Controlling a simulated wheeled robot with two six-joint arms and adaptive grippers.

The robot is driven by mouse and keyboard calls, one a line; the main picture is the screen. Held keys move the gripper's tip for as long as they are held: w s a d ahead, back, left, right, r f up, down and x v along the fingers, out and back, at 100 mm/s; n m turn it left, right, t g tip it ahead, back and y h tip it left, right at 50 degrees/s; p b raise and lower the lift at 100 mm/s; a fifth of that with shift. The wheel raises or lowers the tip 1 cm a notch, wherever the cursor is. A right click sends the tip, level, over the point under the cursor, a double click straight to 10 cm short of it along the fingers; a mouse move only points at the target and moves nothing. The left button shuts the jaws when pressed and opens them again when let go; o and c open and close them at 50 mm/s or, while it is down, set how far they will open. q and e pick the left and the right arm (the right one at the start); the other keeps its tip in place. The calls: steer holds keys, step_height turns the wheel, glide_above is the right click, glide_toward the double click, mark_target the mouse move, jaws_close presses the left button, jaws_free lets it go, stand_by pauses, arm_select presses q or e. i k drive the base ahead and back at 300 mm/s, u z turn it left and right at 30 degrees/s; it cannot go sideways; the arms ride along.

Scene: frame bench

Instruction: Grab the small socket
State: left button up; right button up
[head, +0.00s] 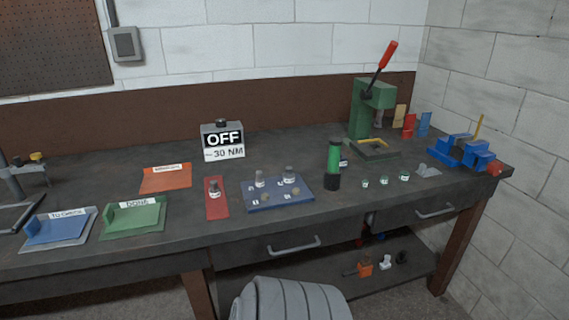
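Several socket-like pieces are on the bench. A grey piece with a white label (260,180) stands at the back left of the blue tray (305,208), and another (289,176) stands at its back right. Two small tan pieces sit toward the tray's front, too small to make out. A further dark grey piece with a white label (214,189) stands on the red mat (216,211). I cannot read the labels, so I cannot tell which is the small socket. Neither of my grippers is in view.
A green and black upright tool (334,160) stands right of the tray, with several small green-and-white items beyond. A green lever press (366,110) and blue vise (462,152) stand farther right. The OFF / 30 NM display (222,140) stands behind. Green and blue trays lie left.

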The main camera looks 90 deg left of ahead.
mark_target(260, 183)
steer(key=u, duration=0.55)
steer(key=i, duration=0.95)
steer(key=u, duration=0.9)
